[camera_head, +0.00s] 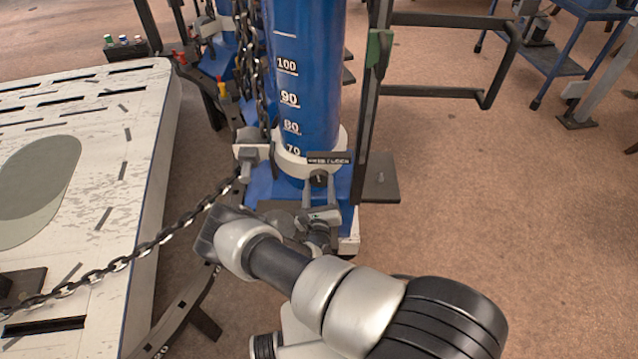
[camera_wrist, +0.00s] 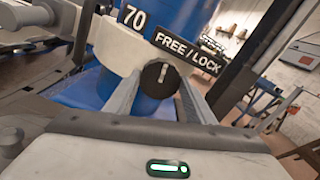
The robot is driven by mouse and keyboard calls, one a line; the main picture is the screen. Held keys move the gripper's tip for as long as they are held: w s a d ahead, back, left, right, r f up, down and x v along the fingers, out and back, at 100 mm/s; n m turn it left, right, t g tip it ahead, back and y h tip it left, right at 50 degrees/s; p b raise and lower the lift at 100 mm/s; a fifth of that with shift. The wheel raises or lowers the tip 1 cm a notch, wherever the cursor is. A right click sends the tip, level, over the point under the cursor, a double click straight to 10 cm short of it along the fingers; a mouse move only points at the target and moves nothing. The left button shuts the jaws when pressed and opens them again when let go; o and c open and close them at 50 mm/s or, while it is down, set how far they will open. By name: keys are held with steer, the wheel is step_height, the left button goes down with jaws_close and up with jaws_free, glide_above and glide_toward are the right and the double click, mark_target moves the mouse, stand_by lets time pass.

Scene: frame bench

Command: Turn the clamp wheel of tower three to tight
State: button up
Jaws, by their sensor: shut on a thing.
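A blue tower column (camera_head: 303,90) with white height marks stands ahead; no tower number is readable. A white collar (camera_head: 292,165) rings its lower part. The collar bears a small round black clamp wheel (camera_wrist: 157,80) with a white pointer line, close to upright in the wrist view. Above it is a black FREE / LOCK label (camera_wrist: 188,52). My gripper (camera_head: 320,190) is at the wheel, its two grey fingers on either side, and it is shut on the wheel. The finger contact is partly hidden in the head view.
A chain (camera_head: 150,246) runs from beside the collar down across a white slotted frame bench (camera_head: 115,190) at left. A dark upright with a handle loop (camera_head: 450,100) stands right of the column. Open brown floor (camera_head: 530,230) lies to the right.

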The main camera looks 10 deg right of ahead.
steer(key=shift+m, duration=0.7)
steer(key=o, duration=1)
steer(key=shift+o, duration=0.2)
steer(key=shift+s, duration=0.1)
steer(key=v, duration=1.7)
steer(key=shift+p, duration=0.4)
